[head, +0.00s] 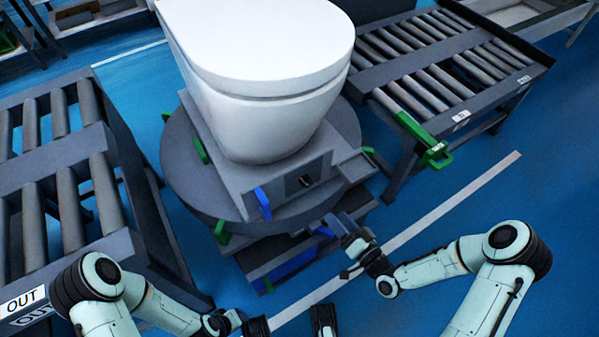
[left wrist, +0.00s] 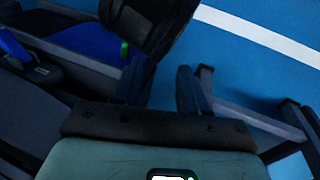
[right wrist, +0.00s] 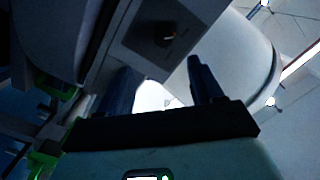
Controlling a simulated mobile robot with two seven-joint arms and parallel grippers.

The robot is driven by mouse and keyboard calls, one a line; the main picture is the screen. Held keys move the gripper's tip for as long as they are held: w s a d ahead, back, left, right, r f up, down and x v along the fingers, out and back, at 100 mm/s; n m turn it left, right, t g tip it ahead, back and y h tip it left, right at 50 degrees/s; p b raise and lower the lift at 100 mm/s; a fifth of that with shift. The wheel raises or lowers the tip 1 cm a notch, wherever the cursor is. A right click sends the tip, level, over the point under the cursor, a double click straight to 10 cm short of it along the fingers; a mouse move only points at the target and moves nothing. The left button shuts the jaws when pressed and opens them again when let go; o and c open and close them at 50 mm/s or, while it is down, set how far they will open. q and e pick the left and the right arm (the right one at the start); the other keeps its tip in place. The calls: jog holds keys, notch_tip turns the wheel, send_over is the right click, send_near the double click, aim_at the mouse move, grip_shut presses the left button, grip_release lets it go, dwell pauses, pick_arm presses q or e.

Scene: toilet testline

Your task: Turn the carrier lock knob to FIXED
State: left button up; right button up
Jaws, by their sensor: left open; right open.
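The carrier lock knob (head: 304,181) is a small dark knob on a panel at the front of the grey carrier (head: 240,180), which bears a white toilet (head: 262,110). My left gripper (head: 300,322) is open and empty, low at the picture's bottom edge.
A blue lever (head: 262,203) stands left of the knob panel. The carrier rests on a round grey turntable (head: 178,150). Roller conveyors stand at left (head: 70,150) and right (head: 410,60); the right one has a green handle (head: 437,155).

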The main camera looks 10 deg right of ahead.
aim_at(309, 184)
jog(key=x, duration=0.4)
jog(key=b+x, duration=0.1)
jog(key=x, duration=0.3)
jog(key=b+x, duration=0.1)
jog(key=x, duration=0.3)
jog(key=shift+d+r, duration=0.1)
jog(key=shift+r, duration=0.25)
pick_arm(q)
jog(key=shift+t+y, duration=0.3)
jog(key=shift+t, duration=0.3)
jog(key=shift+w+a+f, duration=0.35)
jog(key=shift+w+f, duration=0.05)
jog(key=shift+w, duration=0.2)
jog(key=shift+w+a+f, duration=0.3)
jog(key=shift+w+f, duration=0.15)
jog(key=shift+w, duration=0.15)
jog(key=shift+w+a+f, duration=0.35)
jog(key=shift+w+f, duration=0.05)
jog(key=shift+w, duration=0.2)
pick_arm(e)
jog(key=shift+w+a, duration=0.3)
jog(key=shift+w, duration=0.3)
jog(key=c, duration=1.1)
